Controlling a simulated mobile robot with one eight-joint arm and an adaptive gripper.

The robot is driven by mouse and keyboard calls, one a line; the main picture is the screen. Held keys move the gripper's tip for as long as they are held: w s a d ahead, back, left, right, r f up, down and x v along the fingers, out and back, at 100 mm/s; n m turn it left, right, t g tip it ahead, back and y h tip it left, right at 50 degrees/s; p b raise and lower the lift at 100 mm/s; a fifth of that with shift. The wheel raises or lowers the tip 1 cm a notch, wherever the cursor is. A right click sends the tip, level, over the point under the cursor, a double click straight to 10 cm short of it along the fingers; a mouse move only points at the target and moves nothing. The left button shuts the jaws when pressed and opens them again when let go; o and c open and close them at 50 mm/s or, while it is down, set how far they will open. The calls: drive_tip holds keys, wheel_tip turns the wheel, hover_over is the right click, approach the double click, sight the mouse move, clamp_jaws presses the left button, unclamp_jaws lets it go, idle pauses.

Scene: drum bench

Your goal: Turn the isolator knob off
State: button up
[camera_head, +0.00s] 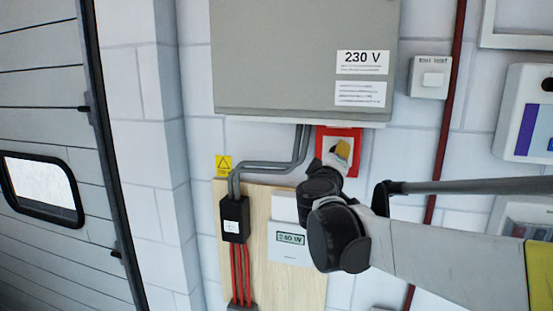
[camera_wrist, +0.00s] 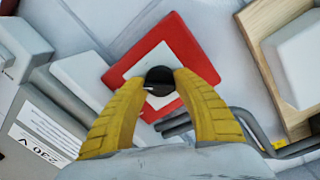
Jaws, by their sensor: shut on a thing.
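The isolator knob (camera_wrist: 159,80) is a small black round knob with a pale mark on its side. It sits at the middle of a white panel with a red square surround (camera_wrist: 188,48) on the wall. The red surround also shows in the head view (camera_head: 325,136), under the grey cabinet. My gripper (camera_wrist: 160,84) has its two yellow fingers closed on the knob from both sides. In the head view my gripper (camera_head: 342,150) is in front of the red surround and hides the knob. The switch position cannot be read.
A grey cabinet (camera_head: 285,60) labelled 230 V hangs directly above. Grey conduits (camera_head: 275,167) run down on the left to a black box (camera_head: 235,217) on a wooden board (camera_head: 262,210). A white box (camera_head: 430,77) and a dark red pipe (camera_head: 447,120) are to the right.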

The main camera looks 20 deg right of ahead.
drive_tip(key=n+b, duration=0.1)
drive_tip(key=n, duration=0.2)
drive_tip(key=shift+f+n, duration=0.1)
drive_tip(key=shift+n, duration=0.3)
drive_tip(key=shift+n+t+y+b, duration=0.3)
drive_tip(key=shift+n+t+y, duration=0.1)
drive_tip(key=shift+n, duration=1.6)
drive_tip(key=shift+c, duration=0.2)
drive_tip(key=o, duration=1.3)
drive_tip(key=shift+d, duration=0.1)
drive_tip(key=shift+c, duration=0.2)
drive_tip(key=v, duration=1.2)
